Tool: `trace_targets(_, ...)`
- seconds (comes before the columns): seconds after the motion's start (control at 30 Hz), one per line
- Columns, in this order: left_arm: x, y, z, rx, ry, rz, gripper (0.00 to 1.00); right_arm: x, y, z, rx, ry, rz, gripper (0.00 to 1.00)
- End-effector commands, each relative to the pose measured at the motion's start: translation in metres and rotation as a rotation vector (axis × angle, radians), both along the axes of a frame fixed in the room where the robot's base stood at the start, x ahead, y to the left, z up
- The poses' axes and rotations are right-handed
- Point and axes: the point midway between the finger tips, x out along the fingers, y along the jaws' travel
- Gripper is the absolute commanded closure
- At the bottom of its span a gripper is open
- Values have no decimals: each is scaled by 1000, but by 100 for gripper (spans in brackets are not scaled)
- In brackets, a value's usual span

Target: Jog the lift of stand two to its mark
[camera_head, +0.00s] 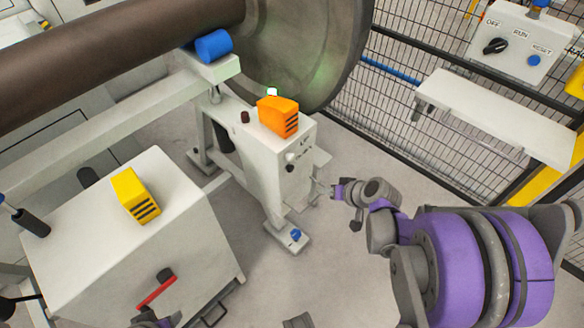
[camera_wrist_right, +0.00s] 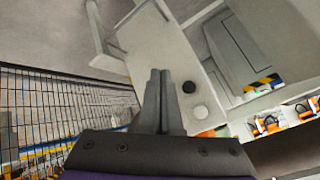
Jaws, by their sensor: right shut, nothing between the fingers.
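A white stand (camera_head: 262,150) stands under the large wheel, with an orange block (camera_head: 278,115) on its top. A small lit green-white lamp (camera_head: 272,92) and a dark red knob (camera_head: 245,117) are also on top. Its front face carries a white button (camera_head: 290,157) and a dark one below. In the right wrist view a black button (camera_wrist_right: 189,87) and a white button (camera_wrist_right: 200,111) lie just right of the fingers. My right gripper (camera_head: 322,190) is shut and empty beside the stand's right side; its closed fingers show in the wrist view (camera_wrist_right: 160,98). I cannot tell whether they touch the stand.
A blue roller (camera_head: 212,46) sits below the brown axle (camera_head: 110,42) and wheel (camera_head: 312,45). A white cabinet (camera_head: 100,225) with a yellow block (camera_head: 135,195) and red handle (camera_head: 157,290) stands at left. A mesh fence, white shelf (camera_head: 500,115) and switch box (camera_head: 520,45) are at right.

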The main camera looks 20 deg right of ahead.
Motion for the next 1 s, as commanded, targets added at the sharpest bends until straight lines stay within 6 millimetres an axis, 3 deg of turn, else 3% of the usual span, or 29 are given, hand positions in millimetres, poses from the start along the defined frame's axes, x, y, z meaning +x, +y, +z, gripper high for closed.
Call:
trace_targets(0.33,0,0,-1,0,0,0,50,9,5,0,0,1,2,100)
trace_targets(0.8,0,0,-5,0,2,0,50,67,29,0,1,1,4,100)
trace_targets(1.0,0,0,-5,0,2,0,50,79,33,0,0,1,1,100)
